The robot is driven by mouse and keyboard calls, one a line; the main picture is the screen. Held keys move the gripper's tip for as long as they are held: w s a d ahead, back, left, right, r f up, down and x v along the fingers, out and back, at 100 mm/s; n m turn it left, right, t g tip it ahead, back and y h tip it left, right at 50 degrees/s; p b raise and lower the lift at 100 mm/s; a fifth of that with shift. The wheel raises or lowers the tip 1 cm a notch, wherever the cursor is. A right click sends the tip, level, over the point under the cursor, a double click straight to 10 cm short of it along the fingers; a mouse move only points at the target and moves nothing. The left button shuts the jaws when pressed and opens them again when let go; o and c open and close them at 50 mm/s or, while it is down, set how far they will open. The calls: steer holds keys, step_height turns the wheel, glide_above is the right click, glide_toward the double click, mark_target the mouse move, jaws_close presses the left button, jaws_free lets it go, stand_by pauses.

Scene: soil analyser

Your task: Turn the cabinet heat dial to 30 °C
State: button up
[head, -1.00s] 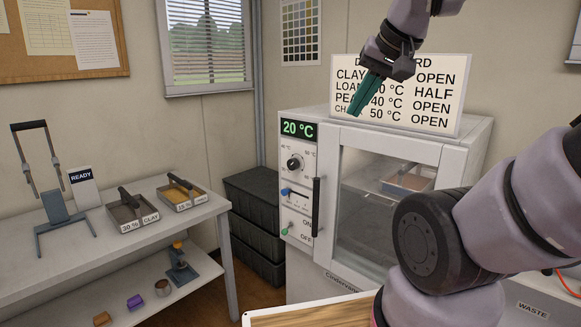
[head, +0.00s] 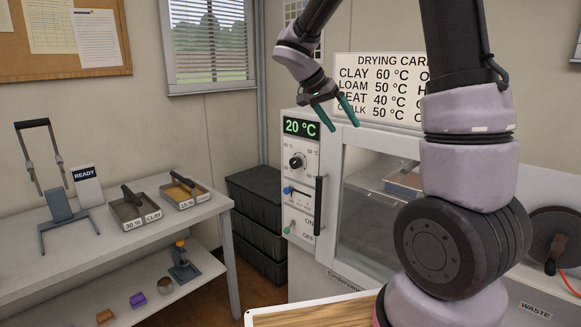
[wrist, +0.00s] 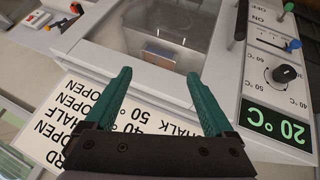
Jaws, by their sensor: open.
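The cabinet heat dial (head: 297,161) is a black knob on the white control panel at the cabinet's left front. It also shows in the wrist view (wrist: 285,73), at the right. The green display (head: 301,128) above it reads 20 °C. My gripper (head: 337,119) has green fingers that are apart and empty. It hangs in front of the cabinet's top edge, above and right of the dial, and touches nothing that I can see. In the wrist view, my gripper (wrist: 158,75) points toward the cabinet's window, with the dial off to its right.
A black door handle (head: 318,204), a blue slider (head: 287,190) and a green-tipped ON/OFF lever (head: 290,231) are near the dial. The drying card (head: 385,85) stands on the cabinet top behind my gripper. A side table (head: 100,248) with soil trays is at the left.

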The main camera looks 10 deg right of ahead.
steer(key=w+a+f+m+t+h, duration=0.1)
steer(key=w+a+f+m+h, duration=0.2)
steer(key=w+f, duration=0.5)
steer(key=m+t+h, duration=0.1)
steer(key=t+h, duration=0.3)
steer(key=t, duration=0.5)
glide_toward(293, 164)
steer(key=x, duration=0.8)
steer(key=shift+w+d, duration=0.2)
steer(key=shift+d, duration=0.05)
steer(key=c, duration=1.4)
